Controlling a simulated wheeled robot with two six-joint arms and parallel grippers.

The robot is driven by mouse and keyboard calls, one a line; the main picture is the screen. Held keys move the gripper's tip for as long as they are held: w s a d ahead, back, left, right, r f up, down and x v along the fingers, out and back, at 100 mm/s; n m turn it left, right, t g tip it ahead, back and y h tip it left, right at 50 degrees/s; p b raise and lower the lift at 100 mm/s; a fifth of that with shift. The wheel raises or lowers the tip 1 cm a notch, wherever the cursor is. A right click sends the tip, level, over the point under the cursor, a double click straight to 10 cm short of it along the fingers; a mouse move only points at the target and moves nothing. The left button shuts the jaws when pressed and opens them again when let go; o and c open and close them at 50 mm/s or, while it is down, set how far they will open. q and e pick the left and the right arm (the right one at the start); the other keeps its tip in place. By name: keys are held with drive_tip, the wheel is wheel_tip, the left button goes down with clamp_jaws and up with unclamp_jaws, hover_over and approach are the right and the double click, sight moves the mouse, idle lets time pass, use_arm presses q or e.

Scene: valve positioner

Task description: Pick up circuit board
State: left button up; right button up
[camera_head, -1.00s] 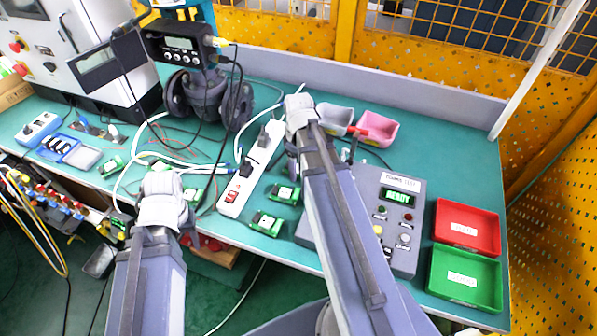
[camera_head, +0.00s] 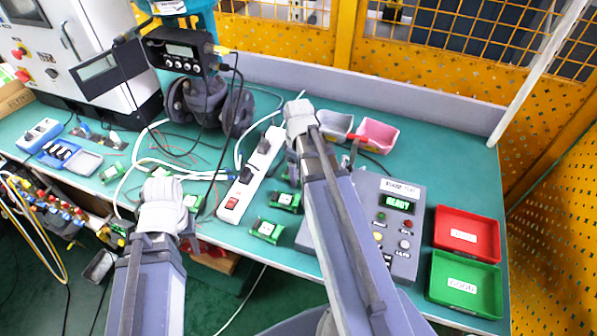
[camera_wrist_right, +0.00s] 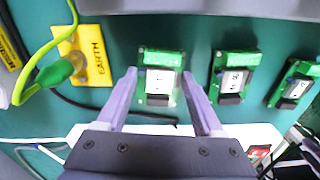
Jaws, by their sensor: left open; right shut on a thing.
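A green circuit board (camera_wrist_right: 160,80) with a white label lies between the fingertips of my right gripper (camera_wrist_right: 159,76) in the right wrist view. My right gripper is shut on its two sides, close to the table. In the head view my right gripper (camera_head: 293,172) is mostly behind my forearm, and the held board is hidden. Two similar boards (camera_wrist_right: 235,77) and (camera_wrist_right: 294,84) lie to its right in the wrist view. They also show in the head view (camera_head: 285,201) and (camera_head: 265,230). My left gripper (camera_head: 187,228) is open near the table's front edge, its fingers partly hidden.
A white power strip (camera_head: 255,170) lies left of the boards. A grey test box (camera_head: 400,240) reading READY stands right. Red (camera_head: 467,233) and green (camera_head: 464,284) trays are at far right. Pink (camera_head: 380,134) and grey bins stand behind. A yellow EARTH tag (camera_wrist_right: 88,60) lies near the held board.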

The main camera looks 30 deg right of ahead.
use_arm(q)
wheel_tip(320, 180, up, 10)
drive_tip(key=p, duration=0.9)
drive_tip(key=shift+p, duration=0.3)
use_arm(e)
wheel_tip(320, 180, up, 10)
